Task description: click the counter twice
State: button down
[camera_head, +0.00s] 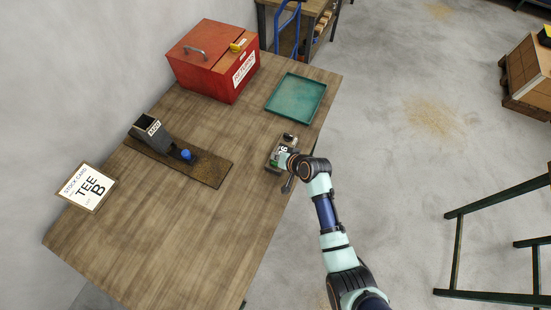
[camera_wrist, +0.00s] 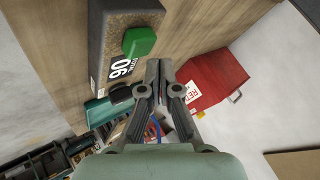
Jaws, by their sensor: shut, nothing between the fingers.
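The counter (camera_head: 283,150) is a small grey box near the right edge of the workbench, partly covered by my arm in the head view. In the wrist view the counter (camera_wrist: 106,28) shows a green button (camera_wrist: 140,41) and a label reading 06 (camera_wrist: 120,68). My gripper (camera_wrist: 159,66) is shut and empty. In the wrist view its fingertips appear to the lower right of the green button, apart from it in the picture. I cannot tell their height above the counter. In the head view my wrist hides most of the gripper.
A teal tray (camera_head: 296,97) and a red lidded box (camera_head: 212,60) stand farther back on the workbench (camera_head: 160,240). The front of the bench is clear.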

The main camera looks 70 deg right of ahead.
notch_tip(320, 180, up, 5)
jog(key=p, duration=0.5)
jog(key=shift+r, duration=0.1)
dwell(0.3)
dwell(1.6)
